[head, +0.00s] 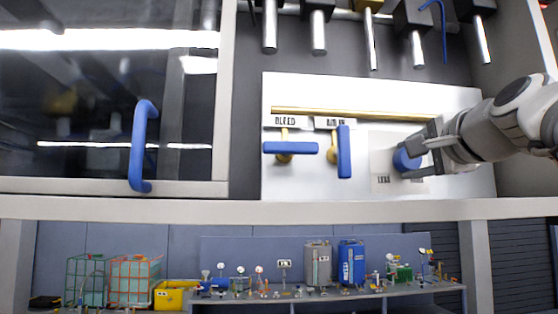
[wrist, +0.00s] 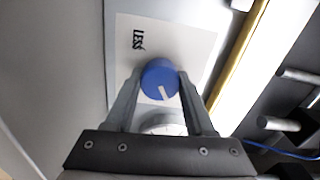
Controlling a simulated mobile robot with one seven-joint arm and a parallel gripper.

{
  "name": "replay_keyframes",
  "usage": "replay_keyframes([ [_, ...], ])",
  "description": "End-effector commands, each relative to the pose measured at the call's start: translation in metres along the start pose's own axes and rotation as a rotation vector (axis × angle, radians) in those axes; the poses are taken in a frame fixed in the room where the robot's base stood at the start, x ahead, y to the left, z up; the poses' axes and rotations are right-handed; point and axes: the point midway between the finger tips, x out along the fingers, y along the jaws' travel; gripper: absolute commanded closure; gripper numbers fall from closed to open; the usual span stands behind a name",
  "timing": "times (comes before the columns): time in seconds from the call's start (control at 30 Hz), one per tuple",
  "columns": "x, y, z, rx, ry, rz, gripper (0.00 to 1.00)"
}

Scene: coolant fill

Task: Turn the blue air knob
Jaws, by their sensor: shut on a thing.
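The blue air knob (wrist: 158,80) is a round blue knob with a white pointer line, mounted on a white label plate (wrist: 190,42) that reads "LESS" in the wrist view. In the head view the knob (head: 403,158) sits at the right of the white panel, partly hidden by my gripper. My gripper (head: 415,160) reaches in from the right, with a finger on either side of the knob. In the wrist view my gripper (wrist: 158,88) is shut on the knob, its two fingers against the knob's sides.
Left of the knob are two blue lever handles, a horizontal one (head: 290,148) under a "BLEED" label and an upright one (head: 344,152). A brass pipe (head: 350,114) runs above them. A glass door with a blue handle (head: 142,146) is at left. Hanging tools are above.

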Motion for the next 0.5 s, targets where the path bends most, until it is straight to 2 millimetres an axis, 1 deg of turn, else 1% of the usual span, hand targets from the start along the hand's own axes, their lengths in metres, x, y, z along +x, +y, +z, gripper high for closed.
replay_keyframes([
  [0.2, -0.0004, -0.0005, -0.0003, 0.104, 0.001, -0.001, 1.0],
  [0.5, -0.0004, 0.0003, -0.0004, 0.161, 0.001, -0.001, 1.0],
])
